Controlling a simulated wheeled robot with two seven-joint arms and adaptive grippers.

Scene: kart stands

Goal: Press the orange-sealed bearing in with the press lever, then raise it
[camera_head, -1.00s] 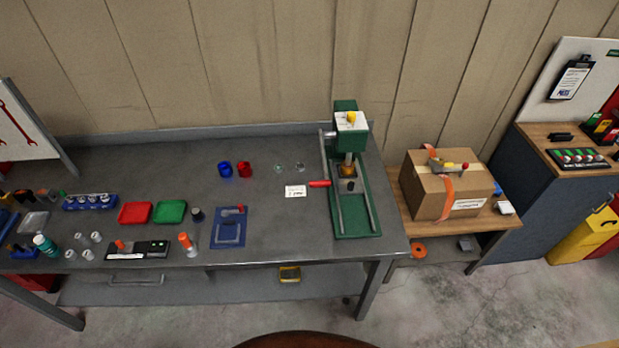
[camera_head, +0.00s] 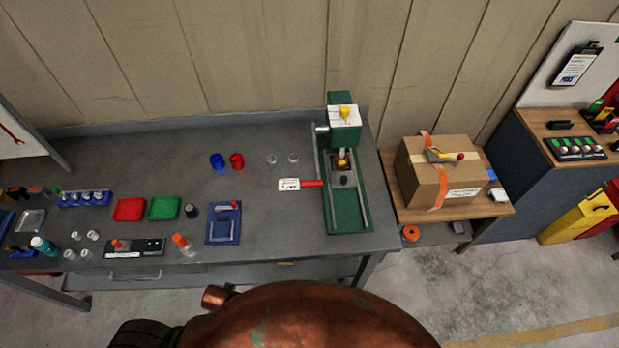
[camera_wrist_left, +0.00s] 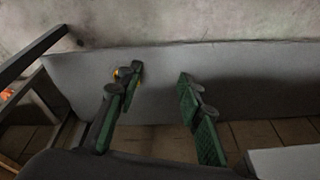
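The green press (camera_head: 348,207) stands at the right end of the grey workbench, with a white top carrying a yellow knob. Its lever shows as a red handle (camera_head: 312,184) pointing left, about level, at the press's left side. A small brassy-orange piece (camera_head: 342,164) sits under the ram; I cannot tell whether this is the orange-sealed bearing or how deep it sits. My left gripper (camera_wrist_left: 160,76) shows in the left wrist view with its green-padded fingers apart and nothing between them. Neither gripper is in the head view.
A white card (camera_head: 289,184) lies left of the lever handle. Blue and red cups (camera_head: 226,161), two small rings (camera_head: 282,159), red and green trays (camera_head: 146,208) and a blue board (camera_head: 222,224) lie further left. A cardboard box (camera_head: 440,178) stands on a wooden stand right of the bench.

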